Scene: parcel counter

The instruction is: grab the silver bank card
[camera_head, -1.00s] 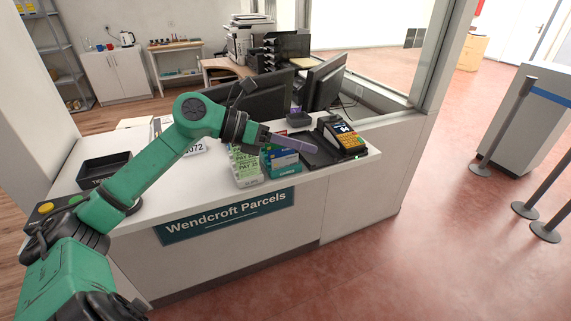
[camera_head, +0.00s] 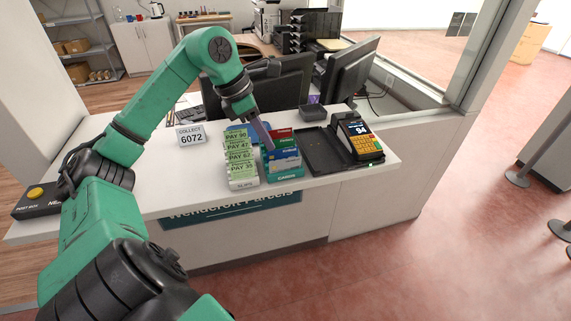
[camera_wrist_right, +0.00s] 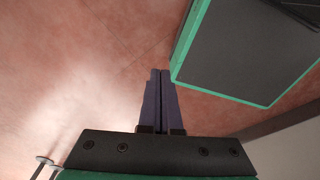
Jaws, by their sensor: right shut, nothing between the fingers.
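A teal card rack (camera_head: 285,175) stands on the counter with several cards in tiers. A red card (camera_head: 281,133) is at the back, with green and blue cards in front of it. A pale grey-blue card (camera_head: 287,163) sits low at the front; I cannot tell for sure that it is the silver one. My left gripper (camera_head: 267,145) points down with its fingertips at the left side of the rack, overlapping the cards' left edges. Its fingers look like one bar, so its opening is unclear. My right gripper (camera_wrist_right: 160,72) is shut and empty above the reddish floor.
A slip holder (camera_head: 243,184) with green PAY slips is just left of the rack. A black tray (camera_head: 325,163) and a card terminal (camera_head: 358,138) are to its right. A COLLECT 6072 sign (camera_head: 191,137) and monitors stand behind.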

